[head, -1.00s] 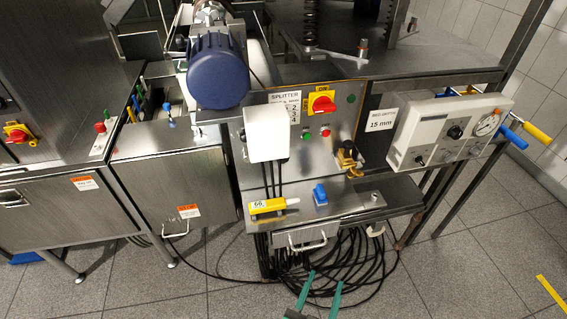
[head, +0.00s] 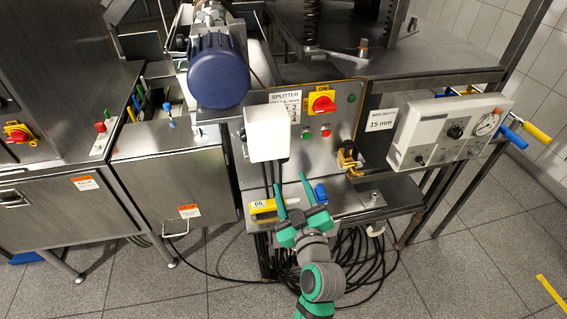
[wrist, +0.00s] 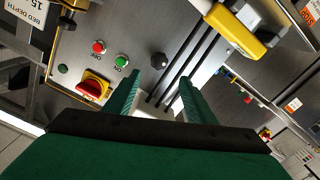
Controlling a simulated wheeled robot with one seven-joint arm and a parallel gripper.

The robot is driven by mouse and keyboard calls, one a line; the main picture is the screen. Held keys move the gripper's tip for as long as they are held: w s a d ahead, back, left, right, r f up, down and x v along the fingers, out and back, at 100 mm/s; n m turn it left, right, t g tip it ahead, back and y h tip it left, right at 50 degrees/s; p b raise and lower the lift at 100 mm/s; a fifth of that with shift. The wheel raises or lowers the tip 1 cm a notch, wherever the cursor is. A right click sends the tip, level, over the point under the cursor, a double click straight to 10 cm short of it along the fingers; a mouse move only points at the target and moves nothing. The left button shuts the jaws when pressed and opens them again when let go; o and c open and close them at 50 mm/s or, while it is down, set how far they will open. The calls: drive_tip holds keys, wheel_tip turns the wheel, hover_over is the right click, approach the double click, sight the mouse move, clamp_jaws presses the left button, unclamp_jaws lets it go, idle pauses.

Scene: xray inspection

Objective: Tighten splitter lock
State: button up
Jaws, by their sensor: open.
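The splitter panel (head: 296,158) carries a SPLITTER label (head: 287,103), a red-and-yellow switch (head: 322,103) and small buttons. A brass-coloured fitting (head: 347,160) is at its right edge. On the shelf below are a blue knob (head: 320,193) and a yellow-handled tool (head: 263,207). I cannot tell which part is the splitter lock. My gripper (head: 293,178) is open and empty in front of the panel, its fingers pointing up beside the blue knob, to its left. The wrist view shows the fingers (wrist: 160,82) apart, with a black knob (wrist: 158,60) beyond them.
A white box (head: 266,133) with black cables hangs left of the fingers. A grey control box with a gauge (head: 448,132) is at the right. A blue motor (head: 217,69) overhangs the panel.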

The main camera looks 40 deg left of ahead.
sight(283, 159)
drive_tip(key=x, duration=0.9)
drive_tip(key=shift+w+a, duration=0.1)
drive_tip(key=shift+w, duration=0.15)
drive_tip(key=shift+c, duration=0.6)
drive_tip(key=c, duration=0.9)
